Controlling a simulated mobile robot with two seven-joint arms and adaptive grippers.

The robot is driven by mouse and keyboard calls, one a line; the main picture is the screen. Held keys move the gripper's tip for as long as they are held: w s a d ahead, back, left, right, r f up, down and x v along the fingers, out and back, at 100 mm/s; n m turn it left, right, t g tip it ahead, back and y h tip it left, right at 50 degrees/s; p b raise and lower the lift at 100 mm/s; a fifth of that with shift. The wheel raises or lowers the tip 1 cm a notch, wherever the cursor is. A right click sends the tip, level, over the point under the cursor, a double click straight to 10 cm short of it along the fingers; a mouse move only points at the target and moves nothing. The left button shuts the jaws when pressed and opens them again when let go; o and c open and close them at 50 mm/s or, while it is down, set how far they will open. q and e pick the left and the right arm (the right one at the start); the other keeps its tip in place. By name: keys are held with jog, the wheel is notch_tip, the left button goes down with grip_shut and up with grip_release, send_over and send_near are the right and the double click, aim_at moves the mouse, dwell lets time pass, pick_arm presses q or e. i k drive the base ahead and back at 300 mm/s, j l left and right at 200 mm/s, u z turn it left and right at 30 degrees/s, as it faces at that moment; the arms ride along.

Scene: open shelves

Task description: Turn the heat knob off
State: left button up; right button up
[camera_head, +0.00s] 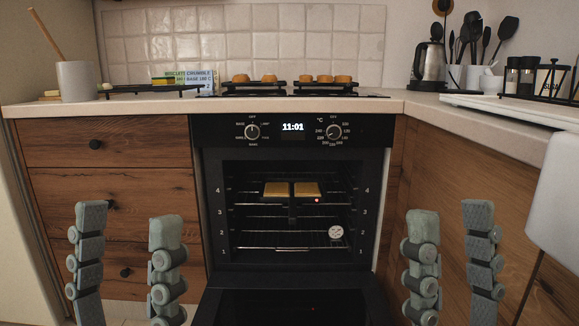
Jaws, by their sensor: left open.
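The heat knob (334,132) is the right-hand round knob on the black oven's control panel, with temperature numbers around it and a °C mark to its upper left. Its exact pointer direction is too small to tell. The mode knob (252,132) is on the left of the panel, and a clock display (292,127) reading 11:01 is between them. My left gripper (128,212) is open and empty in front of the wooden drawers, low and left of the knobs. My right gripper (448,212) has its fingers apart and empty, low and right of the heat knob. Neither touches the oven.
The oven door (292,306) is folded down, open. Buns (318,79) sit on the hob. A kettle (430,66) stands on the right counter. A white object (556,205) juts in at right.

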aim_at(334, 131)
jog(key=i+j+z, duration=0.15)
jog(key=j, duration=1.6)
jog(key=j+z, duration=0.1)
jog(key=z, duration=1.55)
jog(key=i+j+z, duration=0.1)
jog(key=j+z, duration=0.25)
jog(key=i+j+z, duration=0.1)
jog(key=j+z, duration=0.2)
